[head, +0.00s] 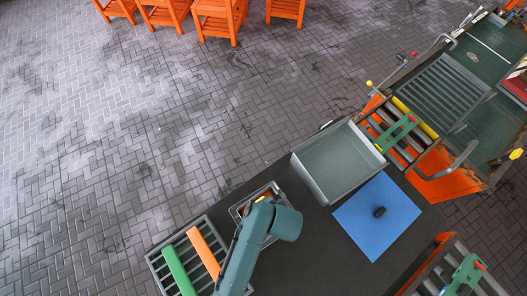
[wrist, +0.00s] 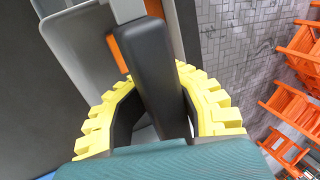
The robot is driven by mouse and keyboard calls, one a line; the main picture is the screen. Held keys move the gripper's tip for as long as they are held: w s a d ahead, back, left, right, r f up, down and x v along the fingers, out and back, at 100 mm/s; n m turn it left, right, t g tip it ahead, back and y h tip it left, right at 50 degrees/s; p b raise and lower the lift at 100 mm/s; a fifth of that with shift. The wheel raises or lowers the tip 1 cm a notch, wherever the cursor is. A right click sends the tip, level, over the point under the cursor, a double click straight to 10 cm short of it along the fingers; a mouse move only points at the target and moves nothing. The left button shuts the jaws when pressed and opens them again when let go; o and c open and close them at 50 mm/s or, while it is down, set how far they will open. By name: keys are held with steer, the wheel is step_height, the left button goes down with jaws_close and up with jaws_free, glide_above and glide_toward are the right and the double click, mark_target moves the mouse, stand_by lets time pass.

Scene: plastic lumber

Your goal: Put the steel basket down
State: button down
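The steel basket (head: 239,209) shows in the head view beside my teal wrist, over the dark table top. My wrist covers much of it, and I cannot tell whether its underside touches the table. In the wrist view, a thick black handle (wrist: 148,65) on a grey stem runs between the yellow toothed fingers of my gripper (wrist: 165,110). The fingers close in around the handle from both sides. Grey metal and a bit of orange show beyond it. In the head view my gripper is hidden under my wrist.
A grey open bin (head: 335,165) stands right of the basket. A blue sheet (head: 377,217) with a small black object lies beside it. A slatted rack (head: 160,262) holds green and orange boards at the left. A roller conveyor (head: 405,130) stands beyond; orange stools (head: 215,20) are on the floor.

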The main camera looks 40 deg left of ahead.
steer(key=shift+f, duration=0.9)
steer(key=c, duration=1.2)
jaws_free()
steer(key=shift+f, duration=0.15)
steer(key=shift+c, duration=0.2)
steer(key=v, duration=1.2)
